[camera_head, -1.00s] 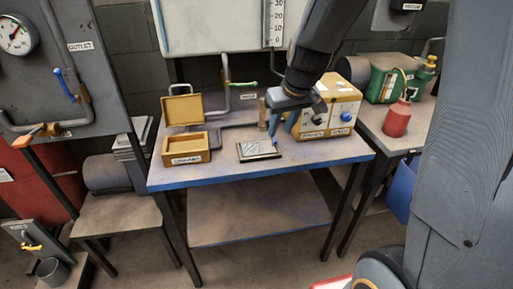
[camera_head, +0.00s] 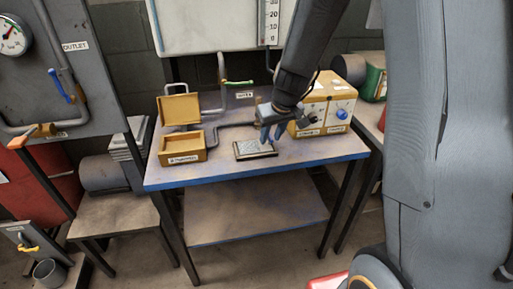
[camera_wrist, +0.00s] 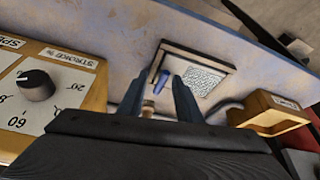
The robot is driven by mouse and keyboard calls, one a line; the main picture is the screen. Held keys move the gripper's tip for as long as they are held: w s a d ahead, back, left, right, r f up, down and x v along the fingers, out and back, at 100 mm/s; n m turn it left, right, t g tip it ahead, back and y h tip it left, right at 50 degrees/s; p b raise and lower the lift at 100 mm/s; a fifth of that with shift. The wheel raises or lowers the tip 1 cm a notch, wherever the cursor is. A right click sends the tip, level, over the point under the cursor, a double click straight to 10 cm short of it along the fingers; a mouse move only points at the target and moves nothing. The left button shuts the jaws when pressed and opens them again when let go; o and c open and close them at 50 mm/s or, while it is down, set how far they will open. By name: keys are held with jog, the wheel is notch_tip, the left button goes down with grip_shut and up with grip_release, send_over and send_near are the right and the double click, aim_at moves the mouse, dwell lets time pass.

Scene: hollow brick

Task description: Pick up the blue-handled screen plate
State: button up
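The screen plate (camera_head: 256,150) lies flat on the table, a dark-framed rectangle with a pale mesh panel. In the wrist view the plate (camera_wrist: 207,79) is just beyond my fingers, and its blue handle (camera_wrist: 160,82) shows in the gap between them. My gripper (camera_head: 271,136) is just above the plate's right side in the head view. In the wrist view my gripper (camera_wrist: 158,90) is open, with a finger on each side of the handle. I cannot tell whether the fingers touch it.
A yellow box (camera_head: 184,146) with its lid open stands left of the plate. A yellow-and-white control unit (camera_head: 326,107) with knobs stands close at the right. A grey pipe runs behind.

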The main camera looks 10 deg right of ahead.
jog(key=shift+c, duration=0.5)
grip_shut()
